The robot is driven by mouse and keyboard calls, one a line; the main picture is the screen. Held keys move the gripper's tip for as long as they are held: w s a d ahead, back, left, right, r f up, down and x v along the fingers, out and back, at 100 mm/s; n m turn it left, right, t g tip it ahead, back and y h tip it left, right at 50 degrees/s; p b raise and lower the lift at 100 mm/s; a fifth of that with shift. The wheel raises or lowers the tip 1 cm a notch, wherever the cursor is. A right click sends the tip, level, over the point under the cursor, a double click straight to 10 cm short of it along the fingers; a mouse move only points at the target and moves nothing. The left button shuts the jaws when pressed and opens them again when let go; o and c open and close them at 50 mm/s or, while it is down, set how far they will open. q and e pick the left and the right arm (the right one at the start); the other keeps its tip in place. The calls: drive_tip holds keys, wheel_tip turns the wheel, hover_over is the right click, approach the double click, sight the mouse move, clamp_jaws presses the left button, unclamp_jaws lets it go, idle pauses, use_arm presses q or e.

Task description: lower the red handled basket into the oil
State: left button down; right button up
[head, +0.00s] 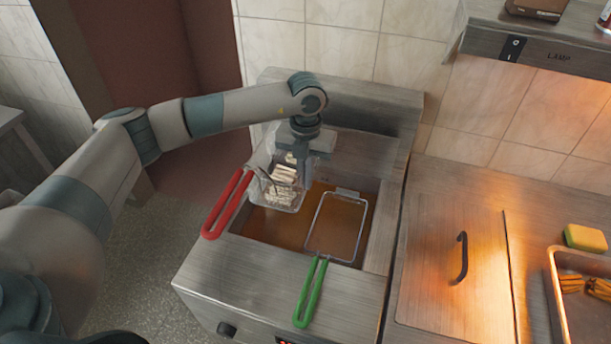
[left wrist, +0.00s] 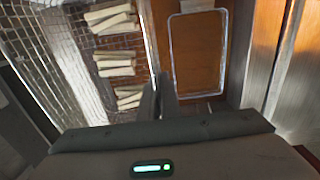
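The red handled basket (head: 285,197) is a wire basket holding several pale sticks like fries. It is over the left part of the fryer's oil (head: 270,226), and its red handle (head: 226,205) points to the front left. The sticks look dry and clear of the oil. My left gripper (head: 303,170) is at the basket's back right side. In the left wrist view, the fingers (left wrist: 158,98) are close together at the wire side wall of the basket (left wrist: 75,60), pinching its edge. The fingertips are partly hidden. My right gripper is not in view.
A green handled basket (head: 309,290) sits in the right part of the oil, close beside the red one. To the right are a metal lid with a dark handle (head: 461,257), a tray of fries (head: 556,290) and a yellow sponge (head: 585,237). A lamp shelf (head: 540,50) overhangs the right.

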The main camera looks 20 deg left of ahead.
use_arm(q)
drive_tip(key=c, duration=1.9)
unclamp_jaws()
drive_tip(key=shift+c, duration=0.2)
drive_tip(key=shift+r, duration=0.15)
drive_tip(key=shift+r+b, duration=0.45)
drive_tip(key=shift+r, duration=0.2)
wheel_tip(320, 180, up, 16)
drive_tip(key=b, duration=0.4)
drive_tip(key=shift+b, duration=0.4)
